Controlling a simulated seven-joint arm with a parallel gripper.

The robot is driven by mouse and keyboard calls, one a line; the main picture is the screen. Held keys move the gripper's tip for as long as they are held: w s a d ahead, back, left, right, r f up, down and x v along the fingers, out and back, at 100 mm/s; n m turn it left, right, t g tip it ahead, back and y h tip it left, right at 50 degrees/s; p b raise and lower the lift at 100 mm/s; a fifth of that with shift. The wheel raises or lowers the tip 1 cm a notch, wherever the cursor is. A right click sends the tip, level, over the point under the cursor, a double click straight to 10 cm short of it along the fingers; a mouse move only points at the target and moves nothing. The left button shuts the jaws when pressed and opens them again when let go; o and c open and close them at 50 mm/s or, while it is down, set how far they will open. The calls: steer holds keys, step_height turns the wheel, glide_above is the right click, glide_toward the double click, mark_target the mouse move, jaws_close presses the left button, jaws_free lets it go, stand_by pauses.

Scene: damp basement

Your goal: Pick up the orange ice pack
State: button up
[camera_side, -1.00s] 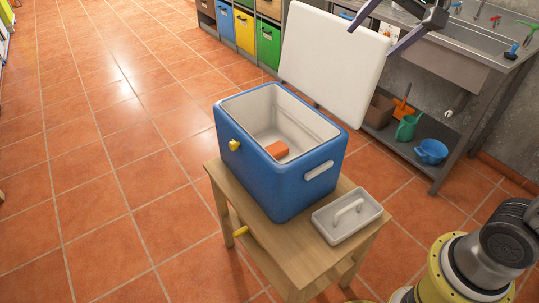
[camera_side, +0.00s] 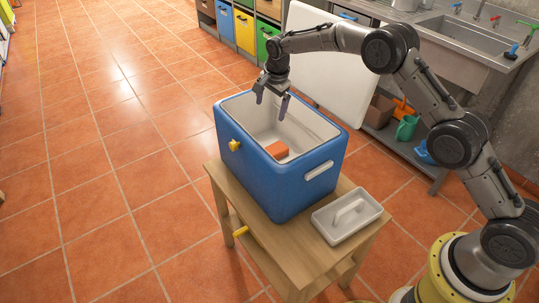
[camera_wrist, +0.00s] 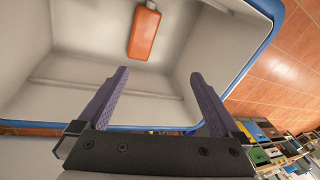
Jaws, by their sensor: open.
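The orange ice pack (camera_side: 278,150) lies on the floor of the blue cooler (camera_side: 252,163), near the front wall. The wrist view shows the ice pack (camera_wrist: 144,32) whole, at the top of the picture, beyond my fingertips. The cooler's white inside is otherwise empty where I can see it. My gripper (camera_side: 271,107) is open and empty, pointing down over the back part of the cooler's opening. In the wrist view my gripper (camera_wrist: 158,80) shows two purple fingers spread apart, with the ice pack clear of them.
The cooler stands on a wooden table (camera_side: 290,255). The white lid (camera_side: 312,65) stands open behind the cooler. A sink bench (camera_side: 465,55) is at the back right.

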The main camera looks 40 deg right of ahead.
steer(key=g, duration=0.1)
glide_toward(270, 152)
steer(key=f, duration=0.2)
steer(key=w+f, duration=0.1)
steer(key=f, duration=0.1)
steer(key=shift+d, duration=0.2)
steer(key=shift+w+d+f, duration=0.1)
steer(key=shift+w+f, duration=0.1)
steer(key=shift+f, duration=1.25)
steer(key=shift+w+f, duration=0.15)
steer(key=shift+f, duration=1.25)
steer(key=c, duration=1.6)
